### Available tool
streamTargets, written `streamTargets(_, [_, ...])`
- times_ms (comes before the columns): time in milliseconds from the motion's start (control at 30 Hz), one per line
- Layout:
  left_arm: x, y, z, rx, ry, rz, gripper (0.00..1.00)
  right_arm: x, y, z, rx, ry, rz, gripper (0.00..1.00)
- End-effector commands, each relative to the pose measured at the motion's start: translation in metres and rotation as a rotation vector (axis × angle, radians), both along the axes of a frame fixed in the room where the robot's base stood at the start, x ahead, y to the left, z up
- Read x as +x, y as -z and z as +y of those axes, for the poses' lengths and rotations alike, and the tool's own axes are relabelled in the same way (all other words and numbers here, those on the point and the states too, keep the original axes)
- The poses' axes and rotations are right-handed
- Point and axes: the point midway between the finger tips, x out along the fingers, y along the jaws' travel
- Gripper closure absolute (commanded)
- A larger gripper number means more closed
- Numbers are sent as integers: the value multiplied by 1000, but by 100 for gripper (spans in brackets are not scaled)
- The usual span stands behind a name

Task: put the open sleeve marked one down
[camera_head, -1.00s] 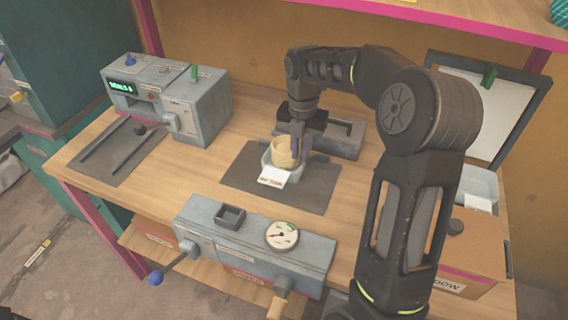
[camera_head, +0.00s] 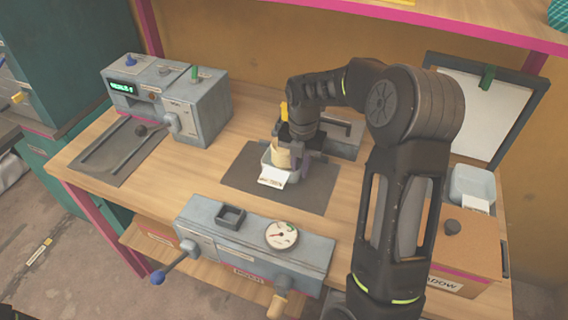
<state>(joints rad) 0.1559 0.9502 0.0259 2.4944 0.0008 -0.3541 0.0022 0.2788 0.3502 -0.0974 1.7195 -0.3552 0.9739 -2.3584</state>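A tan round sleeve (camera_head: 281,158) sits in or just over a small pale tray (camera_head: 268,163) with a white tag (camera_head: 272,178) at its front. The tag's writing is too small to read. The tray stands on the dark mat (camera_head: 235,175) at the middle of the bench. My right gripper (camera_head: 291,160) points down at the sleeve, one finger along its right side. The other finger is mostly hidden, so I cannot tell whether they grip it. My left gripper is not in view.
A grey press (camera_head: 255,250) with a dial and levers stands at the front edge. A grey box with a green display (camera_head: 165,100) stands at the left. At the right are another pale tray (camera_head: 472,182), a cardboard box (camera_head: 470,240) and a board (camera_head: 490,105).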

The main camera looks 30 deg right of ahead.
Motion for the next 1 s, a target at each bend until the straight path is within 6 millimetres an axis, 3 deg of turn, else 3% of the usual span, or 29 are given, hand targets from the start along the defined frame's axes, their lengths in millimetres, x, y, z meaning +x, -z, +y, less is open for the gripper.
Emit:
streamTargets(400, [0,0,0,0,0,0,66,0,0,0,0,0,0,85])
streamTargets(600, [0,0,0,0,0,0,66,0,-1,0,0,0,0,100])
streamTargets(1000, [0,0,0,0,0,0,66,0,-1,0,0,0,0,100])
